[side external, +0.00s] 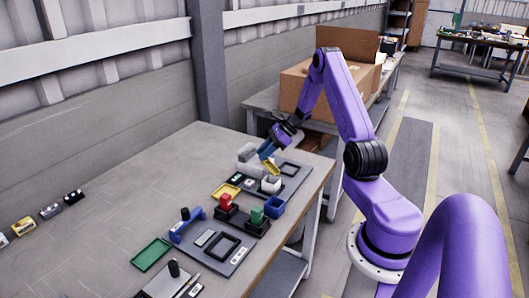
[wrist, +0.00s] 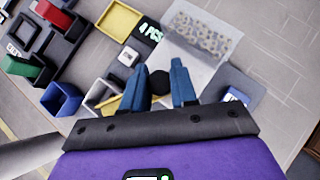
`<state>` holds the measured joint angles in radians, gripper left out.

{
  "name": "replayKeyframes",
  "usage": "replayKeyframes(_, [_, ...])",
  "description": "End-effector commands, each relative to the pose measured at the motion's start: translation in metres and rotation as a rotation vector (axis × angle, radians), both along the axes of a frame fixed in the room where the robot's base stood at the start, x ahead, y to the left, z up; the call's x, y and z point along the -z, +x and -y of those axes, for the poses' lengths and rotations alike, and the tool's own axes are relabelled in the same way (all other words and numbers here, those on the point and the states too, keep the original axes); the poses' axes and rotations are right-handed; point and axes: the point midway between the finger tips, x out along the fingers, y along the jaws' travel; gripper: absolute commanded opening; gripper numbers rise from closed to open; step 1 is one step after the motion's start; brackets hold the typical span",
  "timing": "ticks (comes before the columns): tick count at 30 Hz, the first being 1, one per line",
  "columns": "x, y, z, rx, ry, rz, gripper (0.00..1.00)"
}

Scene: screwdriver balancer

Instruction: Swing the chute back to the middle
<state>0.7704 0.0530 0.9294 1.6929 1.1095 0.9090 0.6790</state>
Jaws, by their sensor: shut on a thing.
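The yellow chute (side external: 268,160) slopes down from under my gripper toward a small white bin (side external: 271,184) in the side view. In the wrist view only parts of the yellow chute (wrist: 110,104) show, beside and behind my left finger and over the white bin (wrist: 98,92). My gripper (wrist: 167,88) has its two blue fingers shut on a black knob (wrist: 159,82) at the chute. My gripper also shows in the side view (side external: 270,144). How the knob joins the chute is hidden by the fingers.
A pale hopper of beige pieces (wrist: 205,35) stands past the knob. A "4 PCS" sign (wrist: 149,33), a white button (wrist: 128,57), a yellow tray (wrist: 112,18) and a blue bin (wrist: 61,99) are close by. Red (side external: 226,201) and green (side external: 257,215) blocks stand in black holders nearby.

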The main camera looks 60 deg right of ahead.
Motion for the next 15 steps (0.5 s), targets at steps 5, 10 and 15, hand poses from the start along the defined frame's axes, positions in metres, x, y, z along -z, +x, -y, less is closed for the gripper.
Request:
replayKeyframes(5, [0.0004,-0.0002,0.0008,-0.165,0.004,-0.003,0.0])
replayKeyframes(10, [0.0005,-0.0006,0.0009,-0.305,0.004,-0.004,0.0])
replayKeyframes(15, [0.0005,-0.0008,0.0007,-0.418,0.005,-0.004,0.0])
